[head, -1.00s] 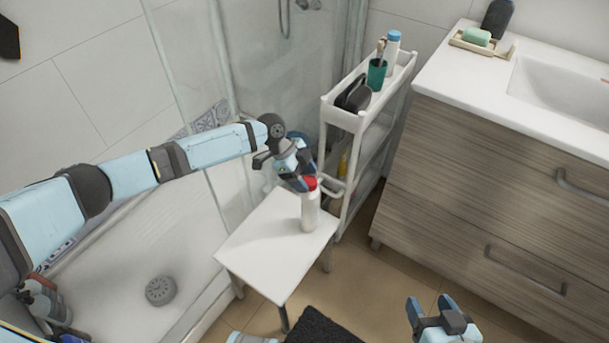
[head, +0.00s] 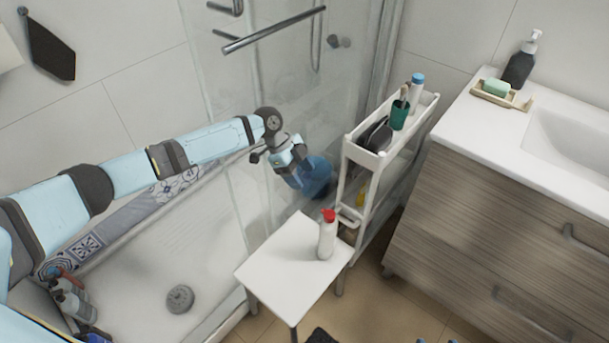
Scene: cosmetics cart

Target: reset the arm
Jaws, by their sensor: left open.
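My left gripper (head: 300,181) is open and empty. It hangs above and to the left of the white bottle, in front of the glass shower screen, with clear space between it and the bottle. The white bottle with a red cap (head: 327,238) stands upright on the white stool (head: 282,275). Only small blue tips of my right gripper (head: 436,341) show at the bottom edge; the rest is cut off.
A narrow white cart (head: 352,152) right of the stool holds a green cup (head: 399,115), a blue-capped bottle (head: 416,95) and dark items. A wooden vanity (head: 480,220) stands at right. A blue round object (head: 319,172) is behind my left gripper. Bottles (head: 75,300) sit at lower left.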

